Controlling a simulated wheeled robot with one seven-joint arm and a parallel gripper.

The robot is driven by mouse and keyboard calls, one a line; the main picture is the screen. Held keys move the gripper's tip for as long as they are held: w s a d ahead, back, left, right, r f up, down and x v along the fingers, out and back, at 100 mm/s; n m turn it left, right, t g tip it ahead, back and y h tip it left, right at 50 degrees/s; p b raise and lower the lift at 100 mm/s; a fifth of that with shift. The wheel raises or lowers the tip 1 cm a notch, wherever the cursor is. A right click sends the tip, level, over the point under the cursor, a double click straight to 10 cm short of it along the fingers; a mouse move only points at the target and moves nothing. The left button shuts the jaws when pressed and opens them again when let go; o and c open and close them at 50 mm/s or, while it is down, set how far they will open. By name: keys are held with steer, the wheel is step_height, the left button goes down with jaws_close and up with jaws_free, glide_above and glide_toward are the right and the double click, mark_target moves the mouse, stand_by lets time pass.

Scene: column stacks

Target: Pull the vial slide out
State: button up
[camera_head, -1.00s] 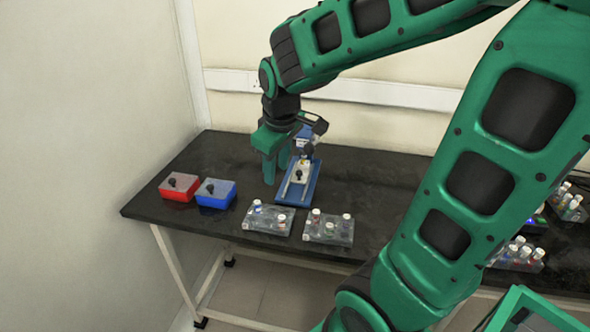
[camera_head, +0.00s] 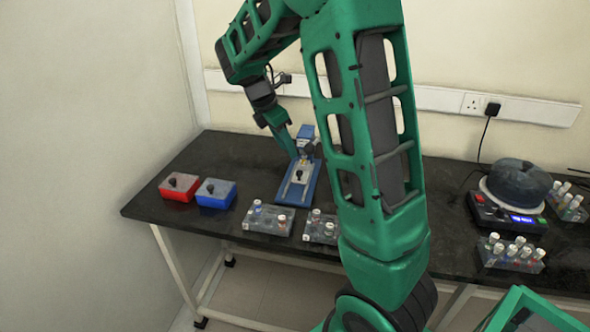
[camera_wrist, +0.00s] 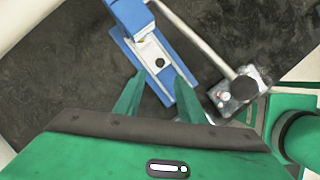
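A blue press device (camera_head: 310,190) stands on the black table, with a pale slide (camera_head: 294,191) on its rails and a black knob (camera_head: 299,174) on the slide. In the wrist view the slide (camera_wrist: 150,49) and its black knob (camera_wrist: 160,62) show, with a long grey lever (camera_wrist: 205,45) ending in a black ball to the right. My gripper (camera_head: 293,154) is at the left of the device's rear part, tilted. In the wrist view my gripper (camera_wrist: 158,88) is open and empty, its fingers apart in front of the knob. Finger contact cannot be told.
A red box (camera_head: 179,187) and a blue box (camera_head: 216,194) stand left of the device. Vial racks (camera_head: 268,218) stand in front of it, one partly behind my arm. A round machine (camera_head: 518,185) and more vial racks are at the right. The table's left rear is clear.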

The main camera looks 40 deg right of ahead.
mark_target(299, 172)
steer(key=x, duration=1.1)
steer(key=shift+r, duration=0.1)
jaws_close()
